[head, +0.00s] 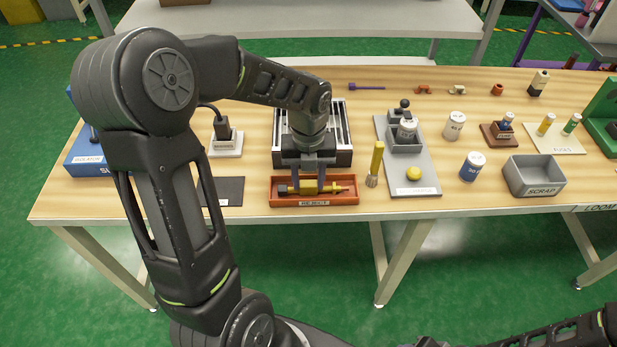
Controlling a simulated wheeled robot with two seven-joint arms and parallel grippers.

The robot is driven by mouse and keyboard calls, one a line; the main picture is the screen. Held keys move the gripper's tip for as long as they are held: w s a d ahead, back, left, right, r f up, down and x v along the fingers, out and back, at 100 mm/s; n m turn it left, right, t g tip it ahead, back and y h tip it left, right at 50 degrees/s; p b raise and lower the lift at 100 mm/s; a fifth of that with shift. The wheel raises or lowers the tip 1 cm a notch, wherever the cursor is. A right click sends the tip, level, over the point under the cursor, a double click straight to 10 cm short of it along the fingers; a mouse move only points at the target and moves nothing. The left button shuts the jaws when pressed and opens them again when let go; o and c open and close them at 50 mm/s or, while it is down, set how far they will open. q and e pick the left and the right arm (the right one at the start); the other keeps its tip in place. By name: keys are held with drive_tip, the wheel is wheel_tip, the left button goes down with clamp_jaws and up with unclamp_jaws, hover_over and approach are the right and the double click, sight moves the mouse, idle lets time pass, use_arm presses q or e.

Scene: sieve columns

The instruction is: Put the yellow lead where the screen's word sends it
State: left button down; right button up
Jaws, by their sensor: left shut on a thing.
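The yellow lead (297,188) lies level, low in the orange tray labelled REJECT (315,203), with a thin red tip pointing right. My left gripper (308,186) comes down from above, shut on the lead's middle and hiding part of it. I cannot tell whether the lead touches the tray floor. My right arm shows only in the lower right corner, and its gripper is out of view. No readable screen word shows.
A dark slotted rack (340,157) stands behind the tray. A yellow-handled brush (376,163) stands close to its right. Further right are a grey plate (420,188) with a yellow dome, and a grey SCRAP bin (535,178). A black mat (222,190) lies left.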

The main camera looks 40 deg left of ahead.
sight(309, 183)
use_arm(q)
drive_tip(key=shift+f, duration=0.2)
drive_tip(key=c, duration=0.8)
unclamp_jaws()
drive_tip(key=shift+r, duration=0.1)
drive_tip(key=shift+c, duration=0.2)
drive_tip(key=shift+r, duration=0.1)
wheel_tip(309, 183, up, 12)
